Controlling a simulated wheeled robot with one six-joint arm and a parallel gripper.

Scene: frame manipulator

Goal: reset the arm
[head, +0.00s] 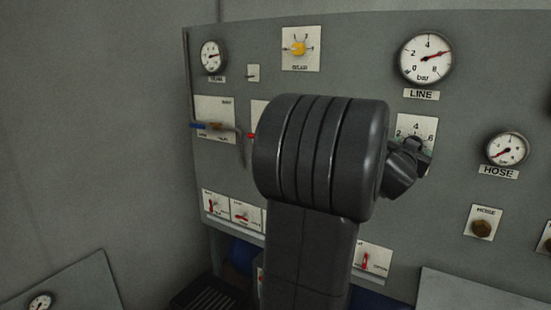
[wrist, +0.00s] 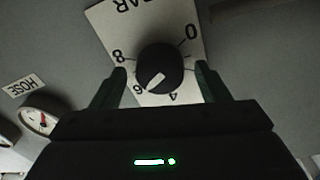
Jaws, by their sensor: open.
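My gripper (wrist: 160,73) is open in the wrist view, with one finger on each side of a black round knob (wrist: 159,68). The knob has a white pointer mark aimed near the 6 on its white dial plate (wrist: 113,22). The fingers look apart from the knob; I cannot tell how deep they reach along it. In the head view the dial plate (head: 428,124) shows partly behind my wrist, right of my large dark arm. My fingers are mostly hidden there.
The grey panel (head: 360,50) carries a LINE gauge (head: 426,57), a HOSE gauge (head: 507,149), a yellow knob (head: 298,48), a blue-handled valve (head: 200,126) and small red switches (head: 241,217). My arm hides the panel's middle. A plain grey wall (head: 90,130) is at left.

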